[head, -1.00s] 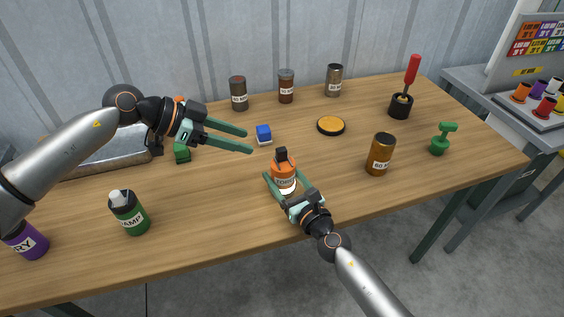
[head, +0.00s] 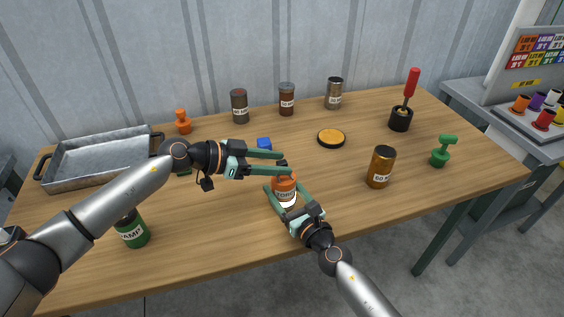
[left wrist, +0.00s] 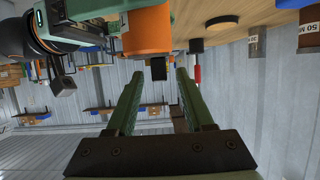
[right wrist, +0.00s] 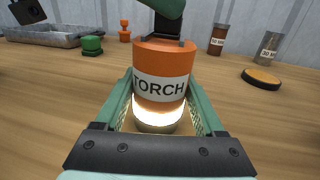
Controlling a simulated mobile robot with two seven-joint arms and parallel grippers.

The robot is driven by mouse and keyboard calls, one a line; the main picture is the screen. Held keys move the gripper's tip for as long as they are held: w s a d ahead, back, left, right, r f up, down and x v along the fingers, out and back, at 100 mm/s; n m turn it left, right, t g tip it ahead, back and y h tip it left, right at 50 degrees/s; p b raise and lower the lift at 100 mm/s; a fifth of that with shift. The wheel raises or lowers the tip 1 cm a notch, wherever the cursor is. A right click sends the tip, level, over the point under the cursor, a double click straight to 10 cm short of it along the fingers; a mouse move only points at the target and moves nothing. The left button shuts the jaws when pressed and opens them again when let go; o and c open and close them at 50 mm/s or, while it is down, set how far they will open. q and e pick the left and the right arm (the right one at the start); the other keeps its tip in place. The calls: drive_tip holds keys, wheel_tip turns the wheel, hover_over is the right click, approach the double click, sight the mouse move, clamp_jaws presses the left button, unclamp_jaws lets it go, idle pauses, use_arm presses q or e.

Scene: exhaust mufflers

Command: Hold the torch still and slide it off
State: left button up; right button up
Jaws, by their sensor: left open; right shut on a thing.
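The torch (head: 285,190) is an orange cylinder with a white TORCH label and a black top piece, upright on the table. In the right wrist view the torch (right wrist: 161,85) glows at its lower end. My right gripper (head: 284,200) is shut on its body from the front, a finger on each side. My left gripper (head: 284,163) is open at the torch's top, its fingers pointing right. In the left wrist view the black top piece (left wrist: 158,68) is just beyond and between the open fingertips, and the orange body shows beside it.
A blue block (head: 264,144) lies just behind the left fingers. An amber jar (head: 381,167) and a yellow-topped disc (head: 331,138) are to the right. A green labelled bottle (head: 132,232) is at front left, and a metal tray (head: 100,160) at back left.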

use_arm(q)
drive_tip(key=shift+x, duration=0.9)
drive_tip(key=shift+c, duration=0.2)
clamp_jaws()
idle(0.7)
